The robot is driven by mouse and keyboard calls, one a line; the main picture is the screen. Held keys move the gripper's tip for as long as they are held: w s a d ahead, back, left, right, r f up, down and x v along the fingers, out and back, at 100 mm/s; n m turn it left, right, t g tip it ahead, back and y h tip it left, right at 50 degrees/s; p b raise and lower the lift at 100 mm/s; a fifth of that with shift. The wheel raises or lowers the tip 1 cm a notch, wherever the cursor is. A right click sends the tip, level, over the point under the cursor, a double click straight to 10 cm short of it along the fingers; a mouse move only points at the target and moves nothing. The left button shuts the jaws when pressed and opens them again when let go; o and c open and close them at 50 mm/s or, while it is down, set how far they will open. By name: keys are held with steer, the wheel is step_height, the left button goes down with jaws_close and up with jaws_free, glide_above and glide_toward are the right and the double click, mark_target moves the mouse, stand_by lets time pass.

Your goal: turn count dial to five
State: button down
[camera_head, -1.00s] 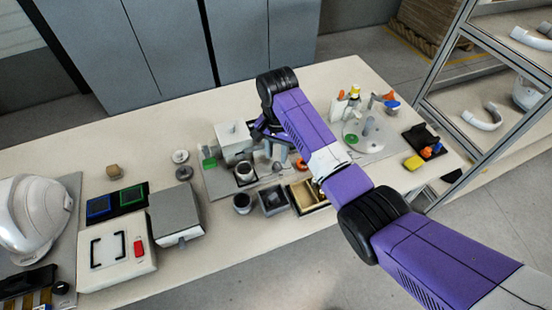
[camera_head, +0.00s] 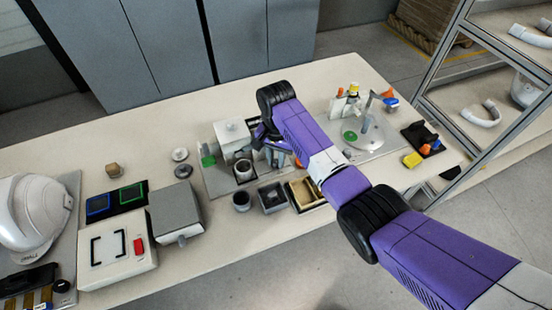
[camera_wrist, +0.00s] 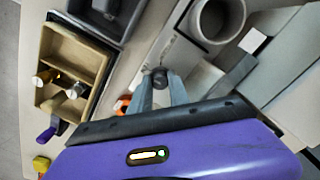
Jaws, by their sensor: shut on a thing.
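A small dark round knob (camera_wrist: 158,76), which looks like the count dial, sits between the tips of my gripper (camera_wrist: 160,84) in the wrist view. The two grey fingers are shut on it, one on each side. Any numbers or pointer on the dial are too small to read. In the head view my gripper (camera_head: 270,152) is low beside the grey-white machine (camera_head: 232,137) at the middle of the table, and my purple arm hides most of the dial area.
A grey cup (camera_wrist: 218,18) stands close to the gripper. A tan divided tray (camera_wrist: 57,50) with small metal pieces and a dark bin (camera_wrist: 125,8) lie nearby. A round plate fixture (camera_head: 372,136) is to the right. A white helmet (camera_head: 35,212) and control box (camera_head: 115,250) are left.

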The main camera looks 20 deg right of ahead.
mark_target(277, 162)
steer(key=shift+n, duration=0.3)
steer(key=n+p, duration=0.2)
steer(key=n, duration=0.3)
steer(key=shift+n, duration=0.3)
steer(key=n, duration=0.5)
steer(key=shift+d+n+p, duration=0.1)
steer(key=shift+n+p, duration=0.2)
steer(key=shift+p, duration=0.05)
steer(key=c, duration=1.5)
jaws_free()
steer(key=shift+r+b, duration=0.3)
steer(key=shift+r, duration=3.6)
